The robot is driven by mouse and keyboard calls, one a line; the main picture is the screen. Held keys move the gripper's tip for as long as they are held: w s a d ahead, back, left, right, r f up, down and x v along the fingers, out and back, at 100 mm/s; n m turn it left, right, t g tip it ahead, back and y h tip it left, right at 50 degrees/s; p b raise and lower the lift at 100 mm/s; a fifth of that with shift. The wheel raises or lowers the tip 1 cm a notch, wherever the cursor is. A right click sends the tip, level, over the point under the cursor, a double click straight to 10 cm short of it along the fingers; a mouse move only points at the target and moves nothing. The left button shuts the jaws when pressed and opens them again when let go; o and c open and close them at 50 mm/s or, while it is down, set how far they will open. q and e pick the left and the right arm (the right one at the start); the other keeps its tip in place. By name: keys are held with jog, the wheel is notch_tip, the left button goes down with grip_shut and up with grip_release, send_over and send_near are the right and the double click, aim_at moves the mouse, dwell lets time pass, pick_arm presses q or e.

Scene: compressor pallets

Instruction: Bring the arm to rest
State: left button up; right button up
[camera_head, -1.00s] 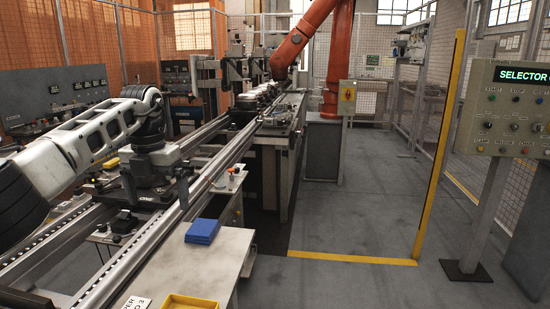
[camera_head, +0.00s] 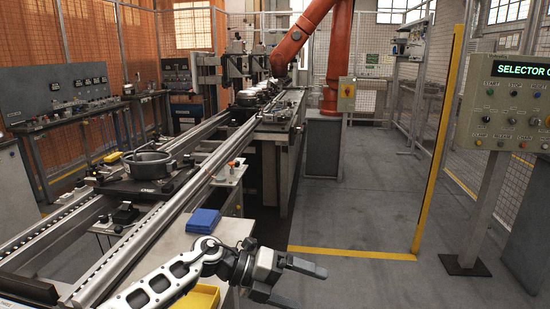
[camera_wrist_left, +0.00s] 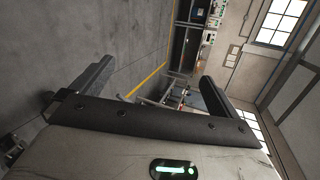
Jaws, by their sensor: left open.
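My left gripper (camera_head: 300,281) is at the bottom middle of the head view, in front of the white table's right edge and over the grey floor. Its two fingers are spread apart with nothing between them. My white left arm (camera_head: 165,284) comes in from the lower left, above the table. In the left wrist view the same open fingers (camera_wrist_left: 148,88) show at left and right with an empty gap. My right gripper is not in view.
A blue tray (camera_head: 203,220) and a yellow tray (camera_head: 198,297) sit on the white table (camera_head: 180,241). A conveyor with a round grey part (camera_head: 149,162) runs at left. A control panel (camera_head: 510,103) stands at right. The floor (camera_head: 360,210) in the middle is clear.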

pick_arm(q)
jog(key=s+d+n+t+h+b, duration=0.1)
jog(key=s+d+n+t+h, duration=0.25)
jog(key=n+t+h, duration=0.2)
jog(key=s+a+f+n+t+y+b, duration=0.1)
jog(key=s+a+f+n+t+y, duration=0.1)
jog(key=a+f+n+t+y, duration=0.45)
jog(key=s+a+f+n+t+y+b, duration=0.1)
jog(key=s+a+n+y, duration=0.2)
jog(key=n, duration=0.7)
jog(key=s+a+f+n+t+y+b, duration=0.1)
jog(key=s+a+f+n+t+y, duration=0.2)
jog(key=a+n, duration=0.4)
jog(key=s+a+f+n+g+y, duration=0.3)
jog(key=s+f+n, duration=0.4)
jog(key=s, duration=0.3)
jog(key=a+f+g, duration=0.1)
jog(key=a, duration=0.1)
jog(key=shift+s+a+f+g, duration=0.3)
jog(key=shift+s+f, duration=0.05)
jog(key=shift+f, duration=0.05)
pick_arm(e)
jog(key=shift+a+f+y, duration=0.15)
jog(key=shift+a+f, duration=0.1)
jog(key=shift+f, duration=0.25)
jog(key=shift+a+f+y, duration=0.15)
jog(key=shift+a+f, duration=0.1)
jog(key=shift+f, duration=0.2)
